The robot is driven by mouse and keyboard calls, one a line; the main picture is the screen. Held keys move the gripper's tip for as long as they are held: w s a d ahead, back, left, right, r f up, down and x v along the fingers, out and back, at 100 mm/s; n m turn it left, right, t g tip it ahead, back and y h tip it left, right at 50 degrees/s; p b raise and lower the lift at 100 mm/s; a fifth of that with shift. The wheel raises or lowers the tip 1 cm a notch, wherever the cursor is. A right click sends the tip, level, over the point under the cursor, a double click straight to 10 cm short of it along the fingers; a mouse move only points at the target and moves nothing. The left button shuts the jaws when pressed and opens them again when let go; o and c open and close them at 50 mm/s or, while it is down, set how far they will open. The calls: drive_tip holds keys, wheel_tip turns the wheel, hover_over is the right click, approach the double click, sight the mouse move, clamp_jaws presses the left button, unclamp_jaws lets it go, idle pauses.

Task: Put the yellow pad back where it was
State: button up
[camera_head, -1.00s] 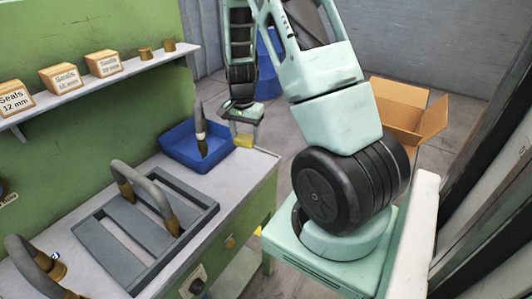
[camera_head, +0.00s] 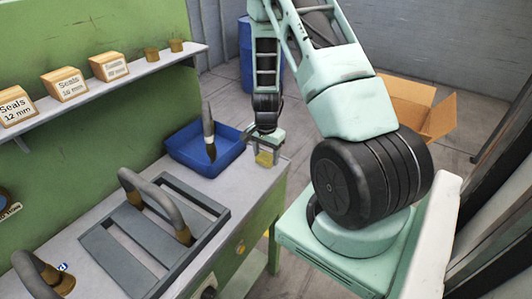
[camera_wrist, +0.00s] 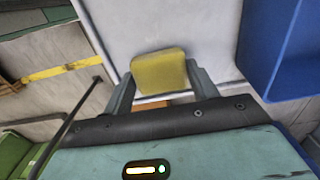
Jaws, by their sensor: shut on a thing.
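The yellow pad (camera_head: 264,158) is between the fingers of my gripper (camera_head: 266,152), at the far right corner of the grey workbench top (camera_head: 238,187). In the wrist view, the yellow pad (camera_wrist: 158,72) is a small rounded block with a finger on each side, and my gripper (camera_wrist: 161,88) is shut on it. The pale bench surface (camera_wrist: 200,25) shows behind the pad. I cannot tell whether the pad's underside touches the bench. The blue tray (camera_head: 180,160), with a brush (camera_head: 209,138) standing in it, is just left of my gripper.
The blue tray's wall (camera_wrist: 275,50) is close on the right in the wrist view. A grey slatted frame (camera_head: 125,250) with curved handles lies on the near bench. A shelf (camera_head: 110,80) holds Seals boxes. An open cardboard box (camera_head: 415,105) stands on the floor behind.

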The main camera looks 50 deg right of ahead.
drive_tip(key=shift+f, duration=0.2)
drive_tip(key=shift+f, duration=0.15)
drive_tip(key=o, duration=0.9)
drive_tip(key=shift+o, duration=0.2)
drive_tip(key=shift+r, duration=0.2)
